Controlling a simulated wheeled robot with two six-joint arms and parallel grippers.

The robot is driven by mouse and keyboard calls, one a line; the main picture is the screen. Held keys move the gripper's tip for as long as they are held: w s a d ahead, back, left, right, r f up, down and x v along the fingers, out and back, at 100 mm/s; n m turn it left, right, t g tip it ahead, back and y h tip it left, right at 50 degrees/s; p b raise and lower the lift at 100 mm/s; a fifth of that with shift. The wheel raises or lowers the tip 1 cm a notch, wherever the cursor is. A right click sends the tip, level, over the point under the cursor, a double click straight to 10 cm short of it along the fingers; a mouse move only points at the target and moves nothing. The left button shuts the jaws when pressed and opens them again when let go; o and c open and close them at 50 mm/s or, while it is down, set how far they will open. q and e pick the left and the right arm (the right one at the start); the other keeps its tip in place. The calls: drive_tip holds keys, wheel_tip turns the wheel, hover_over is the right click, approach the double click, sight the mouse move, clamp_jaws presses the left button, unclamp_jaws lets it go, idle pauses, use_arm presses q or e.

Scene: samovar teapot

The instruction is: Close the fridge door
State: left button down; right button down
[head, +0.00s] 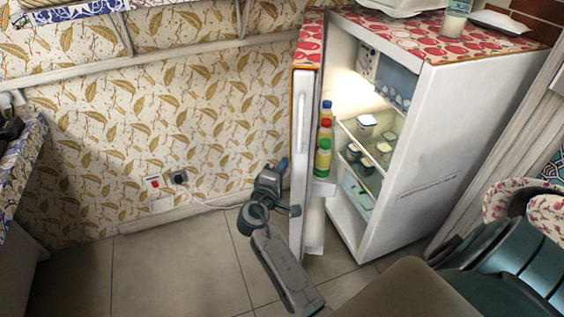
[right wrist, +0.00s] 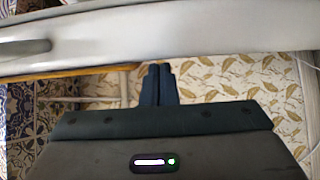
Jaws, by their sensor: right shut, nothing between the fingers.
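The white fridge (head: 435,140) stands at the right of the head view with its door (head: 300,200) open toward me. The door is seen nearly edge-on, with bottles on its inner side. My right gripper (head: 282,164) is shut and empty, on the left of the door, close to its outer side. In the right wrist view the shut fingers (right wrist: 160,70) point at the white door (right wrist: 200,45), whose handle (right wrist: 25,47) is at the left. I cannot tell whether the fingertips touch the door. My left gripper is out of view.
Lit shelves with jars (head: 367,122) show inside the fridge. A patterned wall with a socket (head: 179,177) and cable is behind my gripper. The tiled floor (head: 180,270) at left is clear.

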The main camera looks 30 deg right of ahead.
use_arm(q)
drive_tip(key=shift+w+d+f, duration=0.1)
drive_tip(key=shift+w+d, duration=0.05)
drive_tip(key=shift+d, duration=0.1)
use_arm(e)
drive_tip(key=shift+d+f, duration=0.15)
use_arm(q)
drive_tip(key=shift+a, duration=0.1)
